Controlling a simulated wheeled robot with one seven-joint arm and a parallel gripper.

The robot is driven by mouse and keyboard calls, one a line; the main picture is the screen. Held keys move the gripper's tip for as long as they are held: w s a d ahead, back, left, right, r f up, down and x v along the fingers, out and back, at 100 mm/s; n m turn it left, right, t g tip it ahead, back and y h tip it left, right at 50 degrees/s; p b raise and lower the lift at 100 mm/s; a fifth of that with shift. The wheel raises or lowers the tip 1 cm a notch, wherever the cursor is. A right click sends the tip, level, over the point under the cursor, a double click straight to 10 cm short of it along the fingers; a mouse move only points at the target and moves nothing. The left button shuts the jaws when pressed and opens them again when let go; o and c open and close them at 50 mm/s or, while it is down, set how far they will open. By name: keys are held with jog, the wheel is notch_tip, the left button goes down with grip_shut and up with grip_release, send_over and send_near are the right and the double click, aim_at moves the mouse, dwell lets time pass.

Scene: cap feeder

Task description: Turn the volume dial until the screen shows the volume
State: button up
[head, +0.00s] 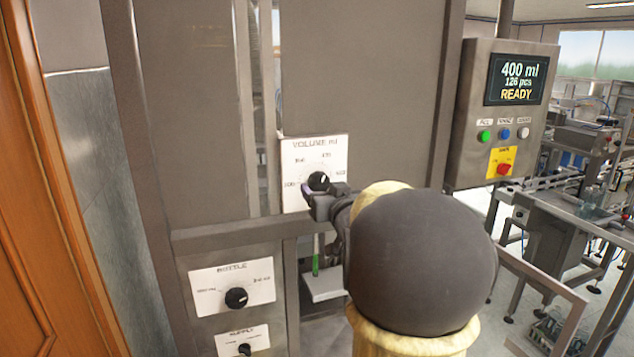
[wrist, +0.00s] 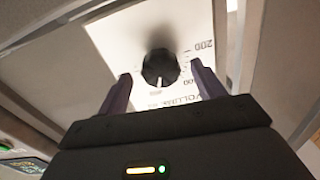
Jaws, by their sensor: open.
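The volume dial (head: 318,181) is a black round knob on a white plate (head: 300,150) labelled VOLUME, with a printed scale around it. In the wrist view the dial (wrist: 160,68) sits between the two purple fingers of my gripper (wrist: 158,85). The fingers are open, with a gap to the knob on each side. In the head view my gripper (head: 318,195) is at the dial, and my arm hides part of the plate's lower right. The screen (head: 516,80) reads 400 ml, 126 pcs, READY.
Below are a bottle dial (head: 236,298) and a supply dial (head: 244,349) on white plates. Under the screen are green, blue and white buttons and a red button (head: 503,169) on yellow. A wooden door (head: 40,200) stands at left. A conveyor line is at right.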

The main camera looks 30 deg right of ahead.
jog(key=shift+x, duration=1.05)
jog(key=shift+s, duration=0.1)
jog(key=shift+c, duration=0.5)
jog(key=c, duration=0.9)
